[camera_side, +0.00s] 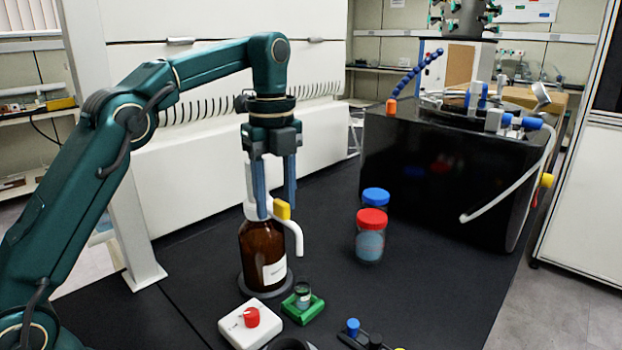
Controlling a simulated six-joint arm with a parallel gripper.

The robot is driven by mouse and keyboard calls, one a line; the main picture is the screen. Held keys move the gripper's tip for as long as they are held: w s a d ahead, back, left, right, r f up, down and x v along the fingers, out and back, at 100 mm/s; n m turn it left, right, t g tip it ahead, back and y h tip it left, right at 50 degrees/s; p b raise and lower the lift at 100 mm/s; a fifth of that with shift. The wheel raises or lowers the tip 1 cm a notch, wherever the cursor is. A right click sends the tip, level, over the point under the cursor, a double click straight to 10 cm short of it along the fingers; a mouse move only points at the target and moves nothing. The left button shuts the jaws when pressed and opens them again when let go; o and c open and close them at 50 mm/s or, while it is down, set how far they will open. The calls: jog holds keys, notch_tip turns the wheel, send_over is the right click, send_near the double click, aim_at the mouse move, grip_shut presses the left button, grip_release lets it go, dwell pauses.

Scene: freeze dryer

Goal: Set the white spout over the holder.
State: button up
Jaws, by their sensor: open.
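A brown glass bottle (262,250) with a white dispenser head stands upright on a dark round base. The white spout (297,235) leaves the head to the right and bends down. A yellow block (283,211) sits at the spout's root. The green holder (305,310) is on the bench in front of the bottle, with a small clear vial (303,294) in it. In the picture the spout's tip is above the vial; the depth between them is unclear. My gripper (276,209) points down, open, its blue fingers at the dispenser head near the yellow block. Contact cannot be told.
A white box with a red knob (251,317) is left of the holder. Red-capped (370,240) and blue-capped jars stand right of the bottle. A black machine (440,175) is behind them. Small coloured pieces lie at the front edge.

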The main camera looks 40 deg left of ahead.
jog(key=s+m, duration=0.1)
jog(key=m, duration=0.1)
jog(key=s+a+m, duration=0.1)
jog(key=m, duration=0.1)
jog(key=s+m, duration=0.1)
jog(key=m, duration=0.1)
jog(key=shift+s+a, duration=0.1)
jog(key=shift+a, duration=0.2)
notch_tip(320, 180, up, 9)
jog(key=s+d+t, duration=0.1)
jog(key=s, duration=0.2)
jog(key=s+d+n+t, duration=0.2)
jog(key=s+d+n, duration=0.1)
jog(key=s+n, duration=0.35)
jog(key=s+f+n+t, duration=0.1)
jog(key=s+f+n, duration=0.6)
jog(key=n, duration=1.1)
notch_tip(320, 180, down, 5)
jog(key=shift+d+r+t, duration=0.15)
jog(key=shift+d+t, duration=0.2)
jog(key=shift+t, duration=0.05)
